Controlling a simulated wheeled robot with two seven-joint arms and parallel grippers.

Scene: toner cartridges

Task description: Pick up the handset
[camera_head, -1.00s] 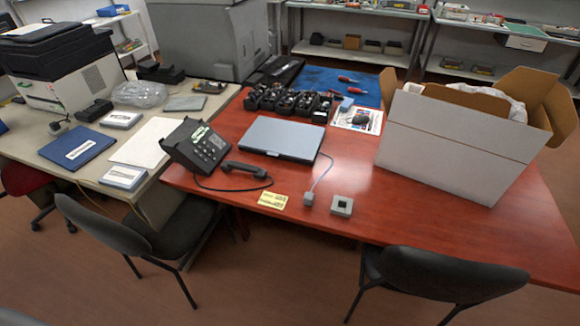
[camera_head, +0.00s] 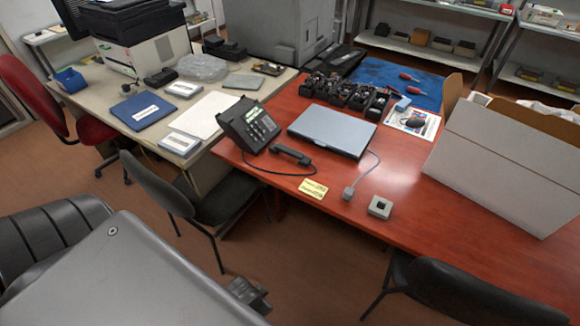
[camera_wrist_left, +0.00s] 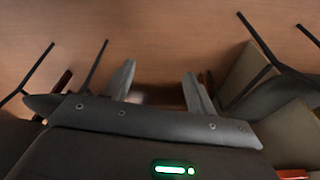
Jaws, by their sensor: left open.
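The dark handset (camera_head: 291,154) lies off its cradle on the red table, right of the black desk phone (camera_head: 248,125). A thin dark cord runs from the phone in front of it. My left gripper (camera_head: 252,292) is low at the bottom of the head view, apart from the handset and nearer to me, past the table's front edge. In the left wrist view its two fingers (camera_wrist_left: 160,88) are apart with nothing between them, over brown floor and chair legs. The handset is not visible in the wrist view. My right gripper is not in view.
Black chairs (camera_head: 205,190) and (camera_head: 450,290) stand at the table's front edge. A closed grey laptop (camera_head: 332,129), yellow notes (camera_head: 313,188) and a small grey box (camera_head: 380,207) lie near the handset. A large white carton (camera_head: 505,160) stands at right. The beige desk (camera_head: 130,98) adjoins at left.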

